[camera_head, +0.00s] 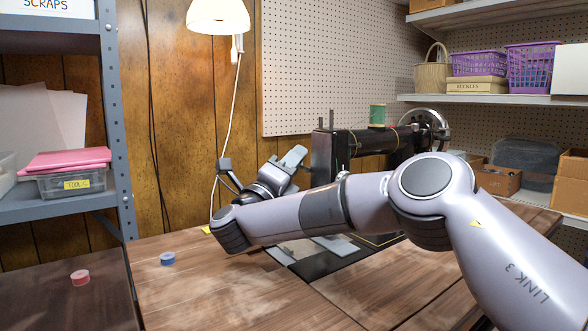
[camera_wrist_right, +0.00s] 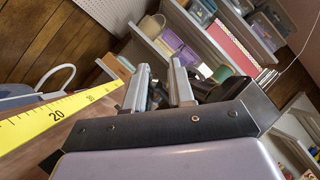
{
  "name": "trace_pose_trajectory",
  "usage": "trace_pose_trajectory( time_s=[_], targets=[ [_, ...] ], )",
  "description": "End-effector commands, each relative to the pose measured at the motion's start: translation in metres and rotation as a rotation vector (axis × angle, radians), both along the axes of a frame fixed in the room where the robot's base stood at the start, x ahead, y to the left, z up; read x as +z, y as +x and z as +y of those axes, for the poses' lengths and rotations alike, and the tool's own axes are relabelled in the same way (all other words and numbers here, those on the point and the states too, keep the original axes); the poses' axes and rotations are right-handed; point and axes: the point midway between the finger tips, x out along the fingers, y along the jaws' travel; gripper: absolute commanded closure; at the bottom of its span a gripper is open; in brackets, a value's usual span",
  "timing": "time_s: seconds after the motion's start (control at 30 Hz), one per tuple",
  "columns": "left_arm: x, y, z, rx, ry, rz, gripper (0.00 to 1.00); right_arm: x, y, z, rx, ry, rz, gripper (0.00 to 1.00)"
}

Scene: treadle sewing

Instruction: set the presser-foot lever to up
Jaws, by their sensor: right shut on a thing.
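The black sewing machine (camera_head: 322,155) stands on the wooden table, with a green thread spool (camera_head: 377,114) on top and a handwheel (camera_head: 430,122) at its right end. My right gripper (camera_head: 296,158) is at the machine's left end, its fingers beside the head. In the right wrist view my right gripper (camera_wrist_right: 158,92) has its two grey fingers a little apart, closed around a small dark part between them. This fits the presser-foot lever, but the lever is mostly hidden by the fingers, so its position cannot be told. My left gripper is not in view.
A yellow measuring tape (camera_wrist_right: 60,118) crosses the left of the right wrist view. A lamp (camera_head: 217,17) hangs above.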

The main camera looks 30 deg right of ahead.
Motion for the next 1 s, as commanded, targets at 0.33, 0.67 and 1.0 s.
trace_pose_trajectory(
  time_s=[0.33,0.67,1.0],
  targets=[
    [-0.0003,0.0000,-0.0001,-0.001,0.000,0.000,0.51,0.0046,-0.0015,0.0003,0.000,0.022,-0.144,1.00],
    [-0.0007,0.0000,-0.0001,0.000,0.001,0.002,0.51,0.0057,-0.0020,0.0003,0.001,0.027,-0.173,1.00],
    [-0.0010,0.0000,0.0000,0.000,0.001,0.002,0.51,0.0060,-0.0021,0.0001,0.000,0.027,-0.172,0.56]
  ],
)
